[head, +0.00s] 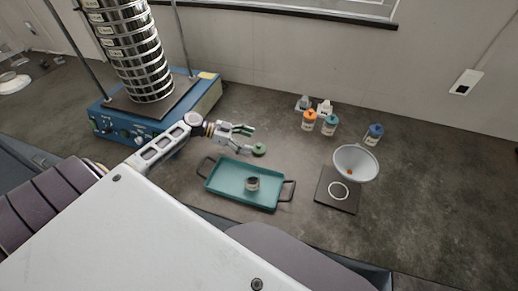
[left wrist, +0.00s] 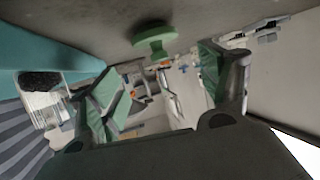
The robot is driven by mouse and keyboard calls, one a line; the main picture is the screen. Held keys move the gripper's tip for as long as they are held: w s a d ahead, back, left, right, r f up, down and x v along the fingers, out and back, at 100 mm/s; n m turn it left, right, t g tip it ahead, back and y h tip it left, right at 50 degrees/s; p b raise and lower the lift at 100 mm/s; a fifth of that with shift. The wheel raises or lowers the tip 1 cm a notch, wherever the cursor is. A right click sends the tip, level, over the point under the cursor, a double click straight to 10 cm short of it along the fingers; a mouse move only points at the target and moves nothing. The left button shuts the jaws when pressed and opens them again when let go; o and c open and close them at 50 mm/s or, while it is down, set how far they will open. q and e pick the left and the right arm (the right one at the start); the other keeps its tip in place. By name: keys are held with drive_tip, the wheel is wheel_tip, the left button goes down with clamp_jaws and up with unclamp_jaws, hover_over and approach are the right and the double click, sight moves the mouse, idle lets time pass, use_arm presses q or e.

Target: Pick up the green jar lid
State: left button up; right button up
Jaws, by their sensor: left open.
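The green jar lid (head: 259,149) lies on the bench just behind the teal tray's back right part. It is a small round green piece. It also shows in the left wrist view (left wrist: 153,38), beyond and between the fingers. My left gripper (head: 245,138) is open and low over the bench. Its fingertips point right, toward the lid, and are close to it. The lid looks outside the fingers' grip; I cannot tell whether a finger touches it. My right gripper is not in view.
A teal tray (head: 228,184) with a small dark-rimmed jar (head: 252,184) is in front. A blue sieve shaker (head: 151,127) with a sieve stack (head: 140,60) stands at left.

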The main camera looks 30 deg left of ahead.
sight(259, 145)
use_arm(q)
drive_tip(key=shift+d+f, duration=0.1)
drive_tip(key=shift+d, duration=0.05)
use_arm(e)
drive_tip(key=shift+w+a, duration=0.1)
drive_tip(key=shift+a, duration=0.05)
use_arm(q)
drive_tip(key=shift+w, duration=0.1)
drive_tip(key=shift+w+d, duration=0.1)
drive_tip(key=shift+d, duration=0.1)
drive_tip(key=shift+f+p+x, duration=0.25)
drive_tip(key=shift+p+x, duration=0.3)
drive_tip(key=shift+x, duration=1.25)
drive_tip(key=shift+w+d+f, duration=0.2)
drive_tip(key=shift+w, duration=0.05)
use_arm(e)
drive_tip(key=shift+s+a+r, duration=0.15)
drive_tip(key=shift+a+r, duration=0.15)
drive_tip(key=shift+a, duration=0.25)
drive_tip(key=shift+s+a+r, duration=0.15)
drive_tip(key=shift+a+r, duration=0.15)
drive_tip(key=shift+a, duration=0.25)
